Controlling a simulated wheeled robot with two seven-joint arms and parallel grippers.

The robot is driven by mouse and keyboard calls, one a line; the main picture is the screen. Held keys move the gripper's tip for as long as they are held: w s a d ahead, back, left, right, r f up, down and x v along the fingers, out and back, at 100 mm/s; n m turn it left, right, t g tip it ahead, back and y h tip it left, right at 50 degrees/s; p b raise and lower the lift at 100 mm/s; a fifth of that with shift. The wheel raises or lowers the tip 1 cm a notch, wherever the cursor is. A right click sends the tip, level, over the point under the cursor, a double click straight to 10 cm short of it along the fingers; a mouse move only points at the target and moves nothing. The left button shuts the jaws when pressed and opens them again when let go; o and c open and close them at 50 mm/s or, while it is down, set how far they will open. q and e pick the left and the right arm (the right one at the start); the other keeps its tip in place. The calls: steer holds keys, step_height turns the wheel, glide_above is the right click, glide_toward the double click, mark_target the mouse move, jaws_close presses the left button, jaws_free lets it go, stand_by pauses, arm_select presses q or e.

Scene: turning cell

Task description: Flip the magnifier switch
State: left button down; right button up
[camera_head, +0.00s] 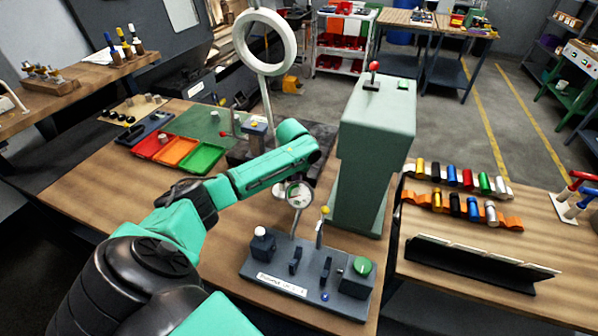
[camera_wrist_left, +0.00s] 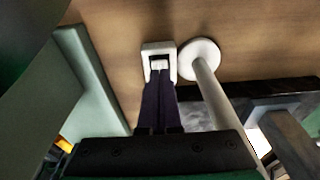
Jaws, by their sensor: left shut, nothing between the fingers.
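The magnifier is a white ring (camera_head: 264,42) on a thin post, standing on the wooden bench in the head view. In the left wrist view its round white base (camera_wrist_left: 198,58) and post (camera_wrist_left: 222,108) show. Beside the base is a small white-framed switch (camera_wrist_left: 158,47) with a pale rocker in its opening. My left gripper (camera_wrist_left: 160,78) is shut and empty, its dark fingertips at the switch's opening; I cannot tell whether they touch the rocker. In the head view my green left forearm hides the fingers and the switch. My right gripper is not in view.
A grey control panel (camera_head: 310,282) with knobs, levers and a dial gauge (camera_head: 299,195) stands near the bench's front. A tall green machine column (camera_head: 366,150) is right of my arm. Red, orange and green trays (camera_head: 176,151) lie on the left. Bare wood shows at the left front.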

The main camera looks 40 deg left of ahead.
arm_select(q)
steer(key=shift+f+b, duration=0.3)
steer(key=shift+f, duration=0.4)
step_height(320, 180, up, 3)
steer(key=shift+f+p, duration=0.1)
steer(key=shift+p, duration=1.05)
steer(key=shift+r, duration=2.15)
steer(key=shift+f, duration=0.1)
